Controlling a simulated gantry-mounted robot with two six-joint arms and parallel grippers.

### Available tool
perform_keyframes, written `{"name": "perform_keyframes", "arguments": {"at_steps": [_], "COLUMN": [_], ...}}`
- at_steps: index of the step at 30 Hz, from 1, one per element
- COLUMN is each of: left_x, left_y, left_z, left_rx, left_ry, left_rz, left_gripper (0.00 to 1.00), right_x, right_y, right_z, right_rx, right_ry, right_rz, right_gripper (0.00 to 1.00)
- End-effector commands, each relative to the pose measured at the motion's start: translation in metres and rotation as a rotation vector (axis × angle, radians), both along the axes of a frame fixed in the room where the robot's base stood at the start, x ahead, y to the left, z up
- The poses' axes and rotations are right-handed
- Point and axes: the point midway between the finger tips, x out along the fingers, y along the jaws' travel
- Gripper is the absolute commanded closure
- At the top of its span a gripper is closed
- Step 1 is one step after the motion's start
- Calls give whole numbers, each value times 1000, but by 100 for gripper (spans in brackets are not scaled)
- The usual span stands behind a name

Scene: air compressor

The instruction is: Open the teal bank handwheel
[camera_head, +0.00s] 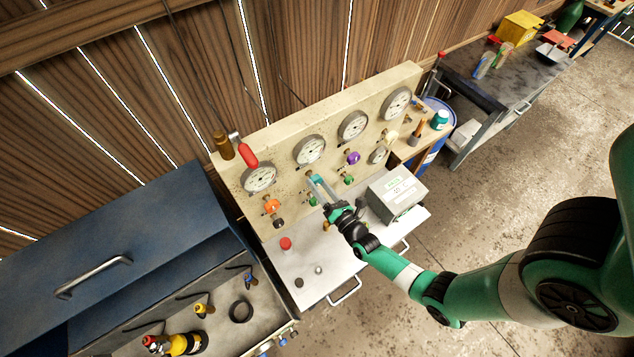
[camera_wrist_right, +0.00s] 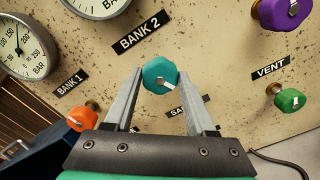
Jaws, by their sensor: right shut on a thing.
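The teal handwheel (camera_wrist_right: 159,76) sits on the beige panel below the BANK 2 label (camera_wrist_right: 139,30) in the right wrist view. It has a faceted rim and a small white mark near its lower edge. My right gripper (camera_head: 315,181) reaches the panel from the front. In the right wrist view its two grey fingers (camera_wrist_right: 160,80) are shut on the teal handwheel, one on each side. My left gripper is in neither view.
An orange handwheel (camera_head: 271,205) is left of the teal one. A purple handwheel (camera_head: 352,158) and green vent handwheel (camera_head: 349,180) are right. Gauges (camera_head: 309,150) line the panel above. A grey box (camera_head: 397,192) and red button (camera_head: 286,243) are on the metal bench below.

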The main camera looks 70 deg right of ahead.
Motion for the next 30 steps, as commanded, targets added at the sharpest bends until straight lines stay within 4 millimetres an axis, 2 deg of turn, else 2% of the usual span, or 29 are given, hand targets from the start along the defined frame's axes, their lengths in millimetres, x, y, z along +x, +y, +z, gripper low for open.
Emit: {"name": "perform_keyframes", "arguments": {"at_steps": [1,4,5,14,25,30], "left_x": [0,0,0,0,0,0], "left_y": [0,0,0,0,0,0], "left_z": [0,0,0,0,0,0], "left_rx": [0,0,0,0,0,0], "left_ry": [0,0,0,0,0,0], "left_rz": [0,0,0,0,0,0], "left_gripper": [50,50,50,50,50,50], "right_x": [0,0,0,-2,-42,-51], "right_y": [0,0,0,1,28,33], "right_z": [-1,-1,-1,-1,-1,0], "right_rx": [-47,-39,-38,-35,-34,-35], "right_ry": [33,27,26,25,25,23], "right_rz": [-1,0,0,0,2,0], "right_gripper": [42,24,21,21,21,21]}}
